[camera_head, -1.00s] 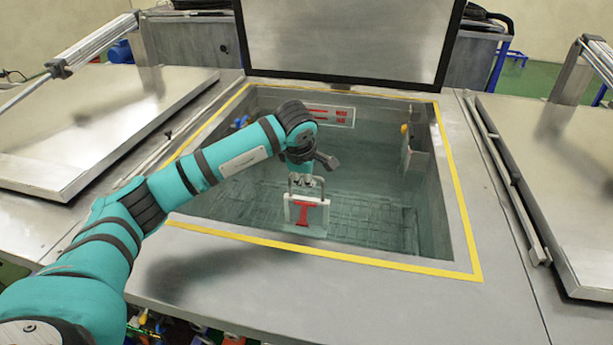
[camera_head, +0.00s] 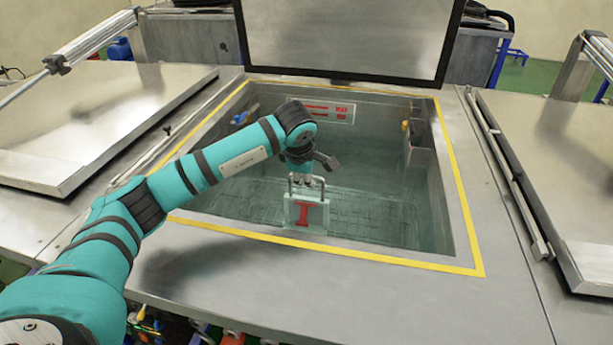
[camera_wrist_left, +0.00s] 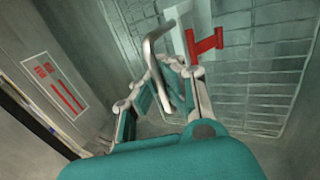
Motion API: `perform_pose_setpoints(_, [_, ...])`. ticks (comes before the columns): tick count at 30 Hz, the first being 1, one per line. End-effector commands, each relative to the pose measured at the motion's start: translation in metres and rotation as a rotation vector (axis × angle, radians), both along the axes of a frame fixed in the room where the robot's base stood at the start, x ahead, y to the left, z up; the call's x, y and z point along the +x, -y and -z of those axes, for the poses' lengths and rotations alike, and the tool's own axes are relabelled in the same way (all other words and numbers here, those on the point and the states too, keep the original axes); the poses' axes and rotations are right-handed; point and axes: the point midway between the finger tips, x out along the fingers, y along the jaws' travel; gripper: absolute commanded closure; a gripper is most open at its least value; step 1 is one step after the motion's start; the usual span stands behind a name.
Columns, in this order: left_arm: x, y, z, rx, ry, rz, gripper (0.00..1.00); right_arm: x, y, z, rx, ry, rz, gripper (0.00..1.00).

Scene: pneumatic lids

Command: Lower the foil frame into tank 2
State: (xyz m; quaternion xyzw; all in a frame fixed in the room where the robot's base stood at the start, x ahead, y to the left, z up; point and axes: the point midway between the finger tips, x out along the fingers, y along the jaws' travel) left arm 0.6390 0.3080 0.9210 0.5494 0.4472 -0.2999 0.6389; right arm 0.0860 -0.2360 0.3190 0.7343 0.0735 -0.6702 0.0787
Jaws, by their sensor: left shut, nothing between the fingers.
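The foil frame (camera_head: 305,214), a pale frame with a red I-shaped piece and a grey handle (camera_head: 306,180), is upright inside the open, yellow-edged tank (camera_head: 375,258), near its front wall. It looks green-tinted, as if under the liquid; its bottom contact is unclear. My left gripper (camera_head: 305,178) reaches down into the tank just above the frame, at the handle. In the left wrist view, the fingers (camera_wrist_left: 172,75) are shut beside the bent handle (camera_wrist_left: 152,50); whether they touch it is unclear. The red piece (camera_wrist_left: 205,43) lies beyond. My right gripper is out of view.
A raised lid (camera_head: 345,35) stands behind the tank. Closed lids lie at left (camera_head: 90,120) and right (camera_head: 560,170). A red-marked sign (camera_head: 328,112) is on the back wall, and a fitting (camera_head: 415,140) is on the right wall. The tank's right side is open room.

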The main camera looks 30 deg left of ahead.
Motion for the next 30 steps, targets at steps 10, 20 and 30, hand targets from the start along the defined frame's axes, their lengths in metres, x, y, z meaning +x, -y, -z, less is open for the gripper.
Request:
perform_pose_setpoints(10, [0.000, 0.000, 0.000, 0.000, 0.000, 0.000, 0.68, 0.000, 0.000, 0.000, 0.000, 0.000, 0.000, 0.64])
perform_pose_setpoints(20, [-0.001, 0.000, -0.003, 0.001, 0.000, 0.000, 0.67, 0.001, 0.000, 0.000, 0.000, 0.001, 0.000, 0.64])
perform_pose_setpoints(30, [-0.027, 0.006, -0.059, 0.002, 0.005, 0.001, 0.67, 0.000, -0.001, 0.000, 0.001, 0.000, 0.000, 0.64])
